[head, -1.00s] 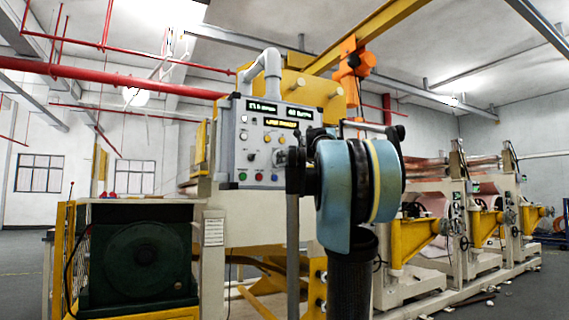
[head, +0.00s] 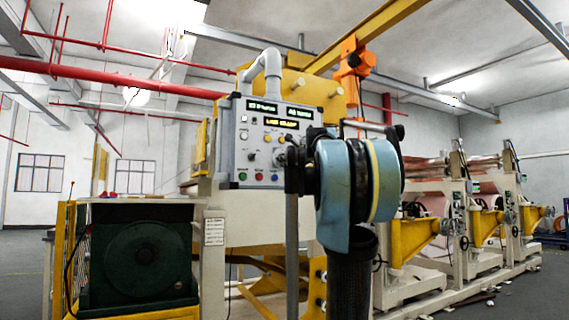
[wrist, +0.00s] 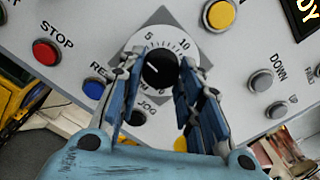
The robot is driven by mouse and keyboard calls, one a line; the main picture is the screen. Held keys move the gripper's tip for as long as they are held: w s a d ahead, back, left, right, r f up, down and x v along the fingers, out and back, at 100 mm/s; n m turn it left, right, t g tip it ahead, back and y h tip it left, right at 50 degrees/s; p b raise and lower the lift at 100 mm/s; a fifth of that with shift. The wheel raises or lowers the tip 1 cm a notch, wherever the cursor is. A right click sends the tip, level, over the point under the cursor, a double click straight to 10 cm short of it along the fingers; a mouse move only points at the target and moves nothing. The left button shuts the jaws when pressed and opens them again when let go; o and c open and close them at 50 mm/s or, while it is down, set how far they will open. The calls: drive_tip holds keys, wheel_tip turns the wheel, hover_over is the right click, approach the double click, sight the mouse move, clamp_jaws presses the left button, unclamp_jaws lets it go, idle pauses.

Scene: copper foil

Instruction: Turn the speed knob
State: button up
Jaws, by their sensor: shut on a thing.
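The speed knob (wrist: 160,69) is round and black with a white pointer line. It sits on a dial plate (wrist: 181,46) marked with numbers such as 5 and 10. In the wrist view the two blue fingers of my gripper (wrist: 163,76) are on either side of the knob and shut on it. In the head view my gripper (head: 296,160) is against the right part of the grey control panel (head: 234,158) and hides part of the knob area. The panel has lit displays (head: 279,124).
Near the knob are a red STOP button (wrist: 46,52), a blue button (wrist: 94,88), a yellow button (wrist: 219,14) and a grey DOWN button (wrist: 262,80). A dark green motor housing (head: 138,255) stands below left of the panel. Copper rollers are at the right.

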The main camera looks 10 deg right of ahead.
drive_tip(key=shift+n, duration=4.2)
drive_tip(key=o, duration=1.1)
drive_tip(key=shift+c, duration=0.2)
drive_tip(key=shift+s+d, duration=0.1)
drive_tip(key=shift+s, duration=0.05)
drive_tip(key=v, duration=1.1)
drive_tip(key=shift+s, duration=0.3)
